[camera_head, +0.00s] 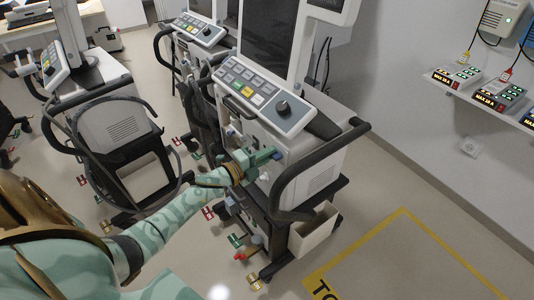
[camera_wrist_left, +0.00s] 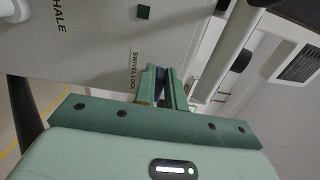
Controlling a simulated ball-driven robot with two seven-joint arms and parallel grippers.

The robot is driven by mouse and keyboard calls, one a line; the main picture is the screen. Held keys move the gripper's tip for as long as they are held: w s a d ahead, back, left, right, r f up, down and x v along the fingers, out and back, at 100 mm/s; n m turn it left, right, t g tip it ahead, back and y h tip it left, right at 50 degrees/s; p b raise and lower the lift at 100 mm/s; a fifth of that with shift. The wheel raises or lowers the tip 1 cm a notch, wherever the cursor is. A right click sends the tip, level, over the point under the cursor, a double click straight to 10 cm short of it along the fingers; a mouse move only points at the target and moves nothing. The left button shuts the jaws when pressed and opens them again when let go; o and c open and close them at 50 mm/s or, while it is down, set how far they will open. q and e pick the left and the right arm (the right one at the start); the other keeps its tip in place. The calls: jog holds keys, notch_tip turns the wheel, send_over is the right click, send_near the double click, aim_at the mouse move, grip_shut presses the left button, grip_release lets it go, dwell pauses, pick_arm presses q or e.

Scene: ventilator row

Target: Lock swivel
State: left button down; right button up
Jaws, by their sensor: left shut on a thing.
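The nearest ventilator (camera_head: 296,150) stands on a wheeled cart, its control panel (camera_head: 262,92) tilted up. My left gripper (camera_head: 264,160) reaches its front, below the panel. In the left wrist view, the white front carries the printed label SWIVEL LOCK (camera_wrist_left: 133,69). Beside the label, the two green fingers of my left gripper (camera_wrist_left: 165,88) are closed on a small dark blue part (camera_wrist_left: 159,84), the swivel lock. The fingers hide most of it, so I cannot tell its turn position. My right gripper is in neither view.
A black handlebar (camera_head: 325,160) curves around the ventilator's right side. Coloured caster pedals (camera_head: 238,241) sit at its base. More ventilators (camera_head: 118,125) stand to the left. A wall shelf (camera_head: 475,95) holds small devices. The yellow-marked floor area (camera_head: 400,265) on the right is clear.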

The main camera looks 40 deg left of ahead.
pick_arm(q)
jog(key=shift+n, duration=0.3)
jog(key=c, duration=1.5)
grip_release()
jog(key=shift+o, duration=0.2)
jog(key=p+v, duration=0.1)
jog(key=v, duration=1.5)
jog(key=shift+a, duration=0.15)
jog(key=shift+s, duration=0.1)
